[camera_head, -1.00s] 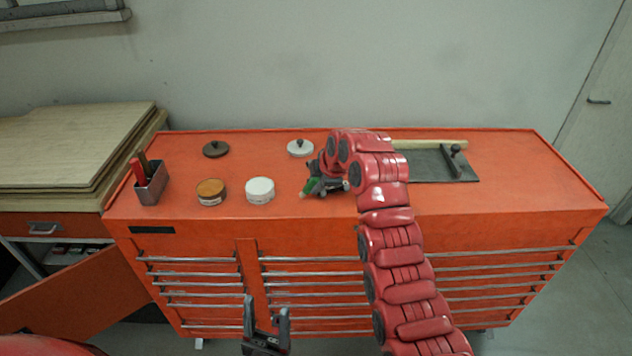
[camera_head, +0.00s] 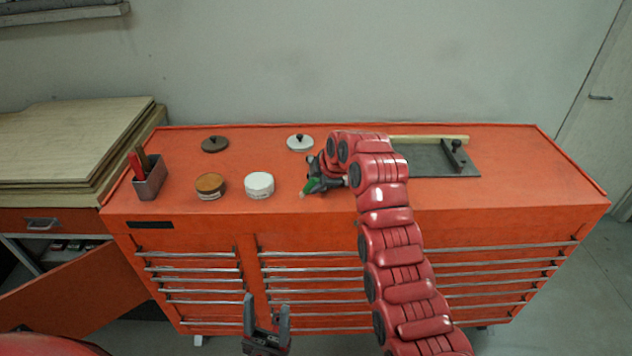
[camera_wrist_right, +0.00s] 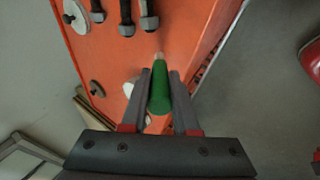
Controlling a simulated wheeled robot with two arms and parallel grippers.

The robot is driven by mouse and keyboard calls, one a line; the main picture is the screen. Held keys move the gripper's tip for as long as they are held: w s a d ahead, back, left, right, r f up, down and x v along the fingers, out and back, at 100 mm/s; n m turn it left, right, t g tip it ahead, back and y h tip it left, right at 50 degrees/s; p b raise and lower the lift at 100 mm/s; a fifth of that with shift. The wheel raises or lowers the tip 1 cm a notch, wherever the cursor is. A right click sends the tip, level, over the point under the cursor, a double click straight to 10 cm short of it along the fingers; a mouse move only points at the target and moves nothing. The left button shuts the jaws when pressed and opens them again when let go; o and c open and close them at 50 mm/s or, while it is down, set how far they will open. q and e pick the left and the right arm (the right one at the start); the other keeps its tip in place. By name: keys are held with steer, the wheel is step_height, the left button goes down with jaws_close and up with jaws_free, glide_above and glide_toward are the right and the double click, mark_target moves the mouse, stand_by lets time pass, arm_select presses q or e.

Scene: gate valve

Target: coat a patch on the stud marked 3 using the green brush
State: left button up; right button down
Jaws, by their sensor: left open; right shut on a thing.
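My right gripper (camera_head: 322,184) is shut on the green brush (camera_wrist_right: 160,92), over the front part of the orange cabinet top. The brush's green handle lies between the fingers in the right wrist view, with a pale tip pointing away from the gripper. Several dark studs with grey nuts, among them one stud (camera_wrist_right: 126,18), show at the top of that view, apart from the brush. No number is readable on them, and my right arm hides them in the head view. My left gripper (camera_head: 267,318) is open and empty in front of the drawers.
A brown-filled can (camera_head: 211,187) and a white can (camera_head: 259,186) stand left of the brush. A dark lid (camera_head: 215,144) and a white lid (camera_head: 300,143) lie behind. A holder (camera_head: 150,180) with brushes stands far left. A dark plate (camera_head: 428,166) lies right.

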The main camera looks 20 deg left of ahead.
steer(key=shift+f, duration=0.15)
